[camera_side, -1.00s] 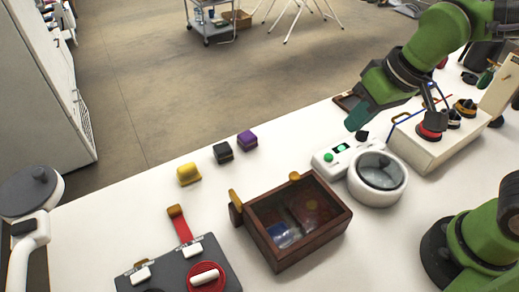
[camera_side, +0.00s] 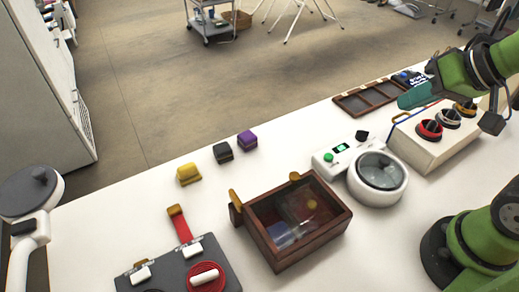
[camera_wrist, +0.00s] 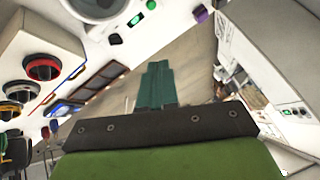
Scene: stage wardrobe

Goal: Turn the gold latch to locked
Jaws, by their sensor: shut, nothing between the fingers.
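A cream box (camera_side: 425,152) at the right of the table carries a row of three round dials with black handles. The dial nearest the side camera is red (camera_side: 429,129), the middle one is white (camera_side: 449,117), and the far one is gold (camera_side: 466,107). I take the gold dial as the latch; its exact setting is too small to read. In the wrist view the box (camera_wrist: 28,42) is at the left, with the red dial (camera_wrist: 42,68) clearest. My gripper (camera_side: 404,102), with teal fingers, is shut and empty above the box's far left side, apart from the dials. The fingers (camera_wrist: 158,68) point away from the dials.
A dark compartment tray (camera_side: 372,98) lies behind the box. A white machine with a round lid (camera_side: 378,172) stands left of it. A wooden box with a clear lid (camera_side: 298,220) is nearer the middle. Yellow (camera_side: 188,174), black (camera_side: 222,152) and purple (camera_side: 247,140) blocks line the far edge.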

